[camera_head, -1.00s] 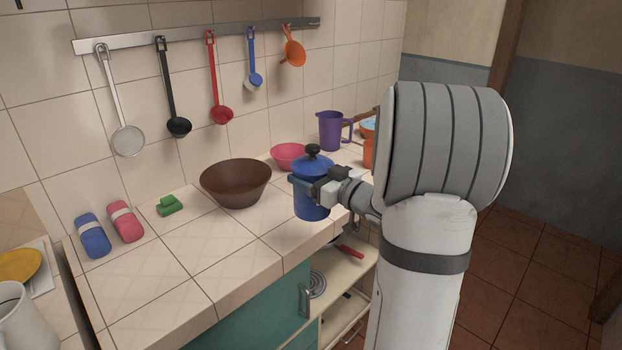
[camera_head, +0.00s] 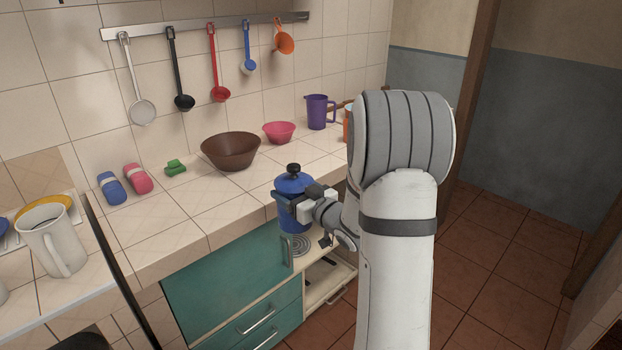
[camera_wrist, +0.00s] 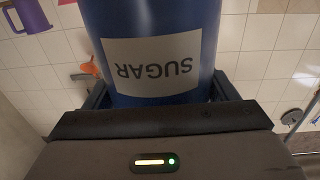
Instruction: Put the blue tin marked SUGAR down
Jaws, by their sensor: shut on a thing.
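The blue SUGAR tin (camera_head: 292,216) has a blue lid with a black knob and looks upright in the head view. My gripper (camera_head: 296,200) is shut around its body. The tin is in front of the counter's front edge, beside the teal cabinet front, held in the air. In the wrist view the tin (camera_wrist: 150,50) fills the upper middle between my gripper's fingers (camera_wrist: 158,98), with its white SUGAR label upside down in that picture. The tiled counter (camera_head: 215,208) lies behind and left of the tin.
On the counter stand a brown bowl (camera_head: 231,150), a pink bowl (camera_head: 279,132), a purple jug (camera_head: 319,112), a green block (camera_head: 176,167) and blue (camera_head: 111,188) and pink (camera_head: 138,178) cases. The counter's front middle is bare. An open shelf (camera_head: 325,277) is below the tin.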

